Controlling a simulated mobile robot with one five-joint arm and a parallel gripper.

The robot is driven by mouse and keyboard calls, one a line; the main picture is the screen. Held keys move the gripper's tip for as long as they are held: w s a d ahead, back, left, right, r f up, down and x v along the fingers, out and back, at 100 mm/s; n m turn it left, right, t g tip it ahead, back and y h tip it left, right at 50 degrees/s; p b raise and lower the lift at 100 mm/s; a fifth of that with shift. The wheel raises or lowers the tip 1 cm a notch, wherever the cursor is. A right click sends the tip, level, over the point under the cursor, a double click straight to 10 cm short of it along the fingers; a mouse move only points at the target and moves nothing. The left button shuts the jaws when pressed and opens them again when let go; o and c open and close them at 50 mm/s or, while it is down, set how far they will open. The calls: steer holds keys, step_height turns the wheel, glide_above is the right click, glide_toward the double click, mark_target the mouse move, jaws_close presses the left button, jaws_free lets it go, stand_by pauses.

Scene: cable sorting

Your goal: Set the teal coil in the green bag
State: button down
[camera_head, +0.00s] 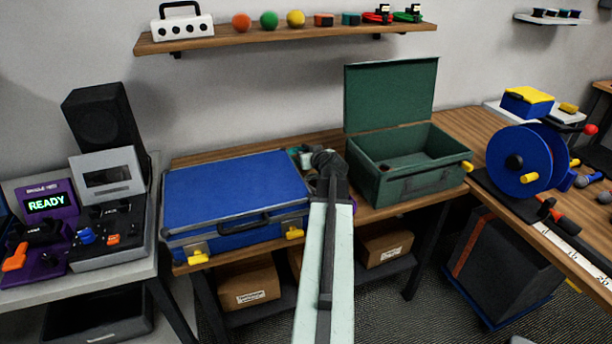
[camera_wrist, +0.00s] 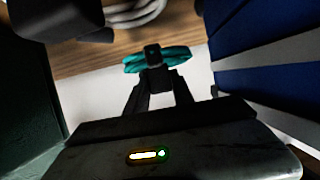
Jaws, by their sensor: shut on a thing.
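The teal coil (camera_wrist: 180,56) is between the fingertips of my gripper (camera_wrist: 156,75) in the wrist view, with the jaws shut on it. In the head view my gripper (camera_head: 324,160) is above the wooden bench, between the blue case and the green bag; the coil is mostly hidden there. The green bag (camera_head: 413,187) is a box-like case with its lid (camera_head: 390,92) raised and its inside open to view. It stands just right of my gripper. A green wall (camera_wrist: 25,120) also shows at the left of the wrist view.
A closed blue case (camera_head: 235,190) lies left of my gripper. A pale grey coil (camera_wrist: 138,12) lies on the bench (camera_wrist: 85,62). A blue reel (camera_head: 525,160) stands on the right. A wall shelf (camera_head: 285,36) with several small things hangs above.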

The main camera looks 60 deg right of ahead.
step_height(320, 180, down, 5)
steer(key=b, duration=0.3)
steer(key=shift+r+b, duration=0.1)
steer(key=shift+b, duration=0.25)
steer(key=shift+r, duration=0.2)
steer(key=shift+f, duration=0.2)
steer(key=c, duration=1.1)
jaws_free()
